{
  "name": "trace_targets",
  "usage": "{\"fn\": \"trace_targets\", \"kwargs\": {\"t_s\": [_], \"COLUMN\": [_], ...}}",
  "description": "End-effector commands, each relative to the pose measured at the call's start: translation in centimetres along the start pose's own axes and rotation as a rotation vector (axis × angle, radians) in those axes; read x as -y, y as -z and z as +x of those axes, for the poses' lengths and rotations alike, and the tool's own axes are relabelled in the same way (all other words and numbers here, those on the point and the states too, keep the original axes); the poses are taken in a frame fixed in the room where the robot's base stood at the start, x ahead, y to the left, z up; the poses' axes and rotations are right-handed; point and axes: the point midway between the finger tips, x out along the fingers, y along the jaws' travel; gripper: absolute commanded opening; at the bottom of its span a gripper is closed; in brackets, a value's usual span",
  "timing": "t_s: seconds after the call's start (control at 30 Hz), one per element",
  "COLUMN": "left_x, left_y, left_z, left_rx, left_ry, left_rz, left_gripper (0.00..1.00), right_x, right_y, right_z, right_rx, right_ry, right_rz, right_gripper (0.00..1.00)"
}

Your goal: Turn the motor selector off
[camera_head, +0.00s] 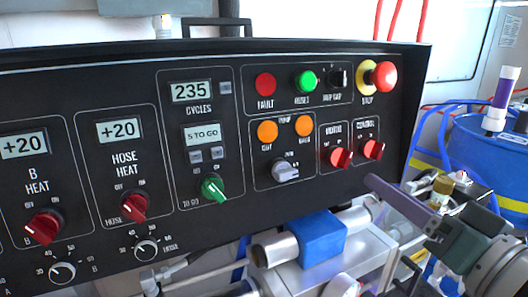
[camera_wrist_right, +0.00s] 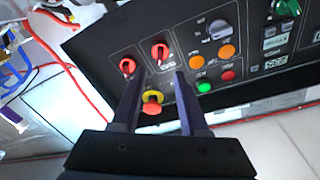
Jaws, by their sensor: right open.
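The motor selector (camera_head: 341,158) is a red knob under the MOTOR label on the black panel. In the right wrist view it is the red knob (camera_wrist_right: 160,51) between the grey knob and the other red knob. Its pointer is too small to read surely. The similar control selector (camera_head: 373,149) sits just right of it in the head view. My right gripper (camera_wrist_right: 159,76) is open and empty, its purple fingers pointing toward the panel below the red knobs. In the head view it is at lower right, apart from the knobs. My left gripper is not in view.
A red stop button with a yellow collar (camera_head: 378,76) protrudes above the selectors; in the wrist view it shows between the fingers (camera_wrist_right: 152,103). A grey knob (camera_head: 285,171) is left of the motor selector. Pipes and a blue block (camera_head: 320,238) lie below. A blue drum (camera_head: 490,160) stands right.

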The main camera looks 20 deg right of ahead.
Motion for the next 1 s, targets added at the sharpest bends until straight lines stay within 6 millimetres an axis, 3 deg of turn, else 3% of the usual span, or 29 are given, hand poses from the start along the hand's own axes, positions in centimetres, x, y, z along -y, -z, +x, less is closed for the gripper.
{"fn": "trace_targets", "kwargs": {"t_s": [0.2,0.43,0.83,1.0], "left_x": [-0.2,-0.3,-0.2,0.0], "left_y": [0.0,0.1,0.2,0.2], "left_z": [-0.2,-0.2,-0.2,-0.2], "left_rx": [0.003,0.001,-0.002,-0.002], "left_ry": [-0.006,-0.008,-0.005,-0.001], "left_rz": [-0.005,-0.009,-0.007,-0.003], "left_gripper": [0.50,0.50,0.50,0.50], "right_x": [0.1,0.1,0.0,0.0], "right_y": [0.1,0.0,0.0,0.0], "right_z": [4.2,7.2,8.0,8.0], "right_rx": [-0.002,-0.001,0.001,0.001], "right_ry": [0.002,0.001,-0.001,0.000], "right_rz": [-0.002,-0.002,-0.002,-0.002], "right_gripper": [0.44,0.44,0.44,0.25]}}
